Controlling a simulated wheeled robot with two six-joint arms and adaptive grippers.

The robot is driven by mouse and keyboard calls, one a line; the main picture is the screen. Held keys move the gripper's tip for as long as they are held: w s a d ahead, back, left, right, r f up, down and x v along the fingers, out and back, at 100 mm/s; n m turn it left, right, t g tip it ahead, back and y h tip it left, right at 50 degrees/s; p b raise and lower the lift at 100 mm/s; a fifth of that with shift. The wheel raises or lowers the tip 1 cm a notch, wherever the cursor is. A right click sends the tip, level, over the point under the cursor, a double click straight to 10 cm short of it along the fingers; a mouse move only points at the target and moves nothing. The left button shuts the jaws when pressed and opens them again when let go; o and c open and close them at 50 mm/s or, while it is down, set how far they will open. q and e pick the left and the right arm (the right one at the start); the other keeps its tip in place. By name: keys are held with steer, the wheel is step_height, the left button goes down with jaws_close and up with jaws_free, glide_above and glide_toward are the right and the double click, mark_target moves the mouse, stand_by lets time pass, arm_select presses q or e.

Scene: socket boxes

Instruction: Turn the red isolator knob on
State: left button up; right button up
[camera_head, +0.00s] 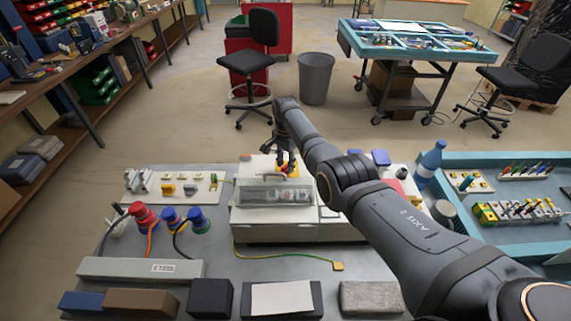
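The red isolator knob (285,168) shows as a small patch of red on a yellow plate (294,172), at the back of the pale grey socket box (290,231) in the middle of the bench. My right gripper (284,163) points down right over the knob, its fingertips at or just above it. The fingers hide most of the knob, so its angle cannot be read. I cannot tell whether the fingers touch it or how far they are apart. My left gripper is not in view.
A clear-lidded housing (275,196) stands on the box just in front of the knob. Red and blue plugs (172,216) with cables stand to the left. A blue bottle (432,158) is right of my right arm. Several blocks line the front edge.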

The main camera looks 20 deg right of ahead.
mark_target(285, 166)
step_height(285, 166, up, 12)
steer(key=shift+f, duration=0.2)
stand_by(0.4)
